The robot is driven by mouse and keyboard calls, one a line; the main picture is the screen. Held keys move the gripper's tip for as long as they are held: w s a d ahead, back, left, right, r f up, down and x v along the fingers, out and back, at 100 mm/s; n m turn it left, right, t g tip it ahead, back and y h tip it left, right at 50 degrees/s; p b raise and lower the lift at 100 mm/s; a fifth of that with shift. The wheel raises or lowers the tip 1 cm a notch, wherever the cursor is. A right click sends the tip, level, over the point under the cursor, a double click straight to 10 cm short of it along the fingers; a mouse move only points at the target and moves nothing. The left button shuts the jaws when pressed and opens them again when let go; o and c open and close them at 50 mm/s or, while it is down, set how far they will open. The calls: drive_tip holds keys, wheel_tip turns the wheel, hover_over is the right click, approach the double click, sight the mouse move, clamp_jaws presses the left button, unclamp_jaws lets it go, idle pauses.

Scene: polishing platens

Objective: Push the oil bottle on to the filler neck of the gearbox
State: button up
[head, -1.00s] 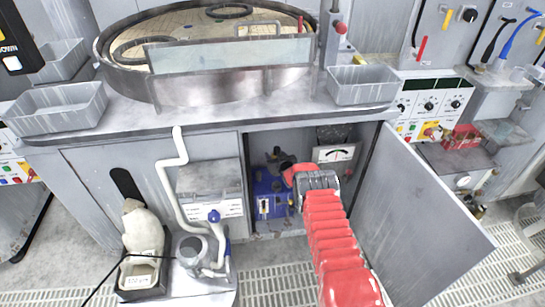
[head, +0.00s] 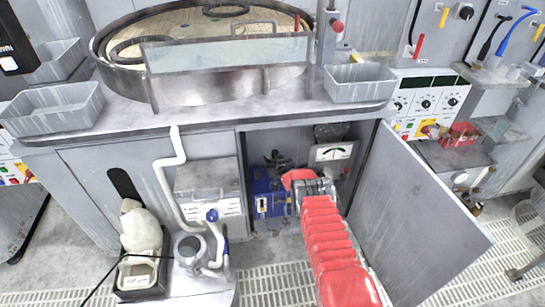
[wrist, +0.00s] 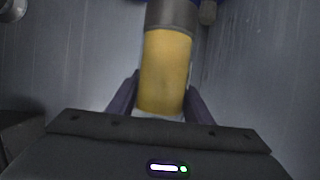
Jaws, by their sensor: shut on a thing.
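The blue gearbox (head: 262,203) stands inside the open cabinet under the platen, partly covered by my arm. The oil bottle (wrist: 165,72) shows yellow in the wrist view, between the two dark fingers of my gripper (wrist: 162,92), which is shut on it. A grey collar (wrist: 173,16) sits at the bottle's far end, with a bit of blue at the top edge beyond it. I cannot tell whether that collar is the bottle's own or the filler neck. In the head view my arm hides the bottle and gripper.
The cabinet door (head: 415,210) stands open at the right, close to my arm. A dial gauge (head: 334,153) is behind at the cabinet's right. A white pipe (head: 180,180) and a pump unit (head: 200,250) stand left of the opening. A grated floor lies in front.

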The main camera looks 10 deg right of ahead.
drive_tip(key=shift+f, duration=1.7)
drive_tip(key=shift+w+f, duration=0.1)
drive_tip(key=shift+f, duration=0.1)
idle(3.4)
idle(0.5)
drive_tip(key=shift+f, duration=1)
idle(1.2)
